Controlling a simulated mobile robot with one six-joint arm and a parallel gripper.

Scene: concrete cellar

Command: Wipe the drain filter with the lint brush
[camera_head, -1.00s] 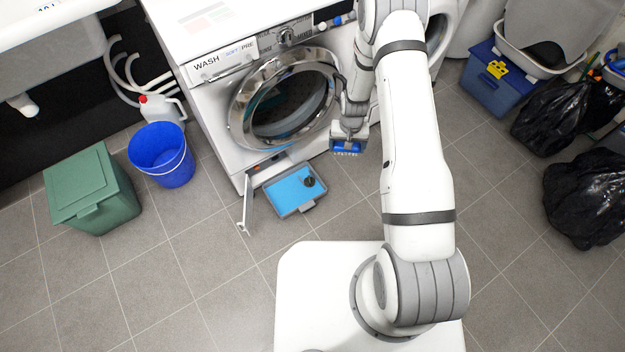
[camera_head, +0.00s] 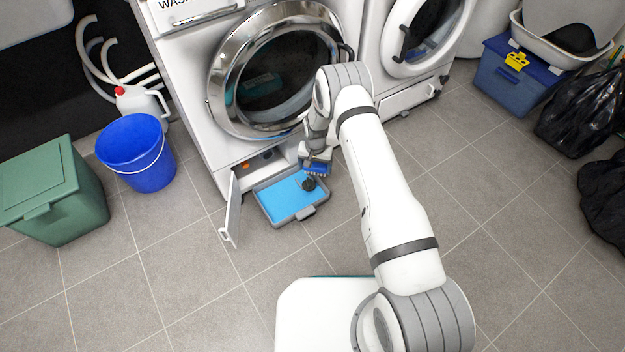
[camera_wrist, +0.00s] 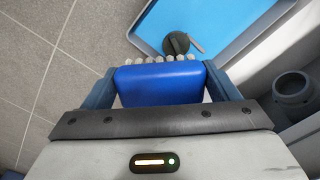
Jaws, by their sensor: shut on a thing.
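My gripper (camera_head: 314,163) is shut on the blue lint brush (camera_head: 316,169). In the wrist view the brush (camera_wrist: 160,84) sits between the two fingers of my gripper (camera_wrist: 160,88), its pale bristles pointing away from me. The drain filter (camera_head: 308,184) is a dark round knob-like piece at the right end of a grey tray with blue inside (camera_head: 285,198). In the wrist view the filter (camera_wrist: 177,42) lies just beyond the bristles, with a small grey tab at its side. The brush appears just above and beside the filter; I cannot tell whether they touch.
The washing machine (camera_head: 200,130) stands behind the tray, its small lower flap (camera_head: 231,209) open at the tray's left. A blue bucket (camera_head: 140,158) and green bin (camera_head: 55,195) stand left. Black bags (camera_head: 580,115) and a blue box (camera_head: 508,78) are right. Front floor is clear.

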